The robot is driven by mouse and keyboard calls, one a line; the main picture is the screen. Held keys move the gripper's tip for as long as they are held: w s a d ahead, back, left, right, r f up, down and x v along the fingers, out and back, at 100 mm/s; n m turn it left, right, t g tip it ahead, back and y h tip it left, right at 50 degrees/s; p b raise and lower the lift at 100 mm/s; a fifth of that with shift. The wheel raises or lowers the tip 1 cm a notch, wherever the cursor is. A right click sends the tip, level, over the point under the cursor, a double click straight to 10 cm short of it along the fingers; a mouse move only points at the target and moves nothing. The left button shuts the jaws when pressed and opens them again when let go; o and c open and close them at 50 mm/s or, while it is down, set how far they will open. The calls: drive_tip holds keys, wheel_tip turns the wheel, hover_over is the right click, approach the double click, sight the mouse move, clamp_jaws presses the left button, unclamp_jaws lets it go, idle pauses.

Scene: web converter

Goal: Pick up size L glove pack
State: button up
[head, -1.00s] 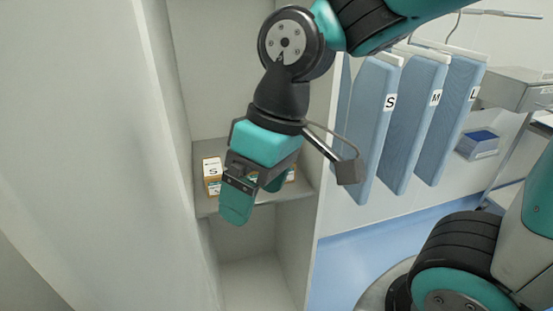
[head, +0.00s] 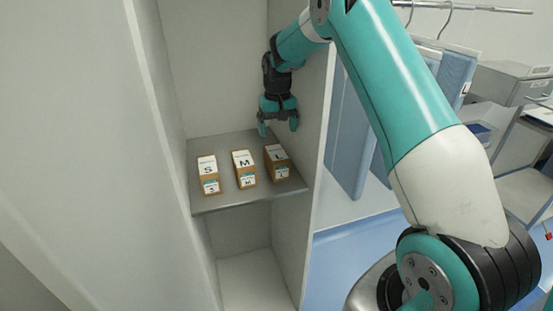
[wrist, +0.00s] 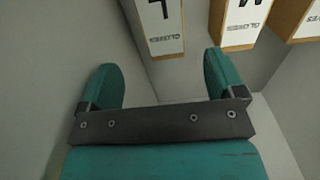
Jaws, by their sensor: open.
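The size L glove pack (head: 277,161) is a brown and white box at the right end of a row on the grey shelf (head: 222,205). My gripper (head: 278,128) is open and empty, inside the cabinet, above and slightly behind the L pack in the head view. In the wrist view the L pack (wrist: 162,28) shows at the top, with "L" and "GLOVES" on its white face. The two green fingers (wrist: 160,85) are spread below it in the picture and do not touch it. Part of the pack is cut off there by the frame edge.
The M pack (head: 244,169) stands left of the L pack, and the S pack (head: 208,175) farther left, with small gaps between. The cabinet's right wall (head: 303,110) is close to my gripper. Blue gowns (head: 352,140) hang outside to the right.

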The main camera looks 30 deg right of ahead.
sight(277, 152)
wheel_tip(277, 152, down, 6)
drive_tip(key=shift+f+p, duration=0.1)
drive_tip(key=shift+p, duration=0.8)
drive_tip(key=f+p, duration=0.3)
drive_tip(key=f, duration=0.1)
drive_tip(key=shift+a+f, duration=0.1)
drive_tip(key=shift+a, duration=0.1)
drive_tip(key=shift+f, duration=0.55)
drive_tip(key=c, duration=1)
